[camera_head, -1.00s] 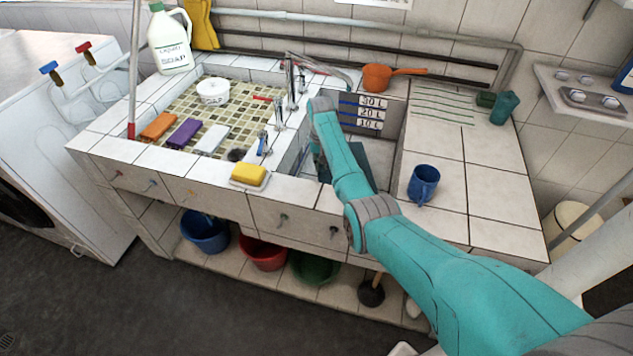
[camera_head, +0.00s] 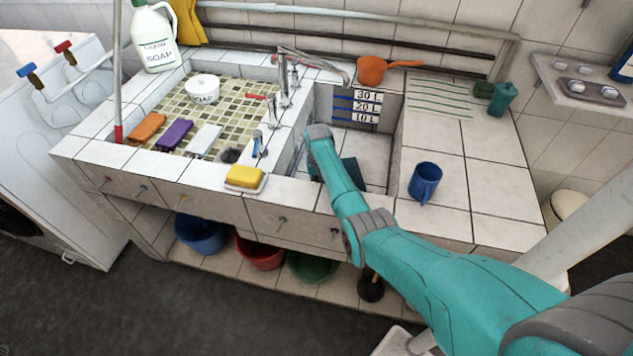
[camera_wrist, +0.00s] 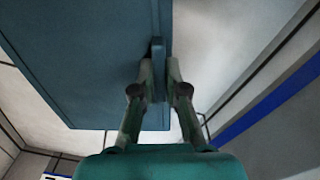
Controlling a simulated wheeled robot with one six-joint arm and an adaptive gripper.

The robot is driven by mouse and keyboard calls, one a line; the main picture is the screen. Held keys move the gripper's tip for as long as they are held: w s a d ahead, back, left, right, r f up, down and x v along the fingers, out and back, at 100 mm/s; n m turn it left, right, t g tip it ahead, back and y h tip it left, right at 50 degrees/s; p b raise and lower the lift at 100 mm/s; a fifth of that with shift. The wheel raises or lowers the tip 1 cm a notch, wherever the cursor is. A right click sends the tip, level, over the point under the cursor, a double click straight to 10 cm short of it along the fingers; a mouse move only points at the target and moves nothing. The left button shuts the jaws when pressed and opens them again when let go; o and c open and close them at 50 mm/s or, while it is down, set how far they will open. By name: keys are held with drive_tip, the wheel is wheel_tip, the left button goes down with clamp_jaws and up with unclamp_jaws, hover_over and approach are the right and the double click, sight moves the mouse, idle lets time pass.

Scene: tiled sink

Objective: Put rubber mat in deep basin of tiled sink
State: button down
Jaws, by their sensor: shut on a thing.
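The rubber mat is a flat dark blue-teal slab. It fills the upper left of the wrist view (camera_wrist: 85,60); in the head view a dark corner of it (camera_head: 353,173) shows inside the deep basin (camera_head: 372,145), beside my arm. In the head view my arm hides the gripper and most of the mat. The basin has pale tiled walls and blue lines with litre labels on its back wall. I cannot tell whether the mat touches the basin floor.
A faucet (camera_head: 315,62) reaches over the basin's back left. A yellow sponge on a dish (camera_head: 245,178) lies on the front ledge. A blue mug (camera_head: 425,181) stands on the right counter, and an orange dipper (camera_head: 371,70) behind the basin. The shallow mosaic basin (camera_head: 235,105) is left.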

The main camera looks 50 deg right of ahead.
drive_tip(key=c, duration=1.2)
unclamp_jaws()
drive_tip(key=shift+r, duration=0.15)
wheel_tip(320, 180, up, 12)
drive_tip(key=shift+w+a, duration=0.1)
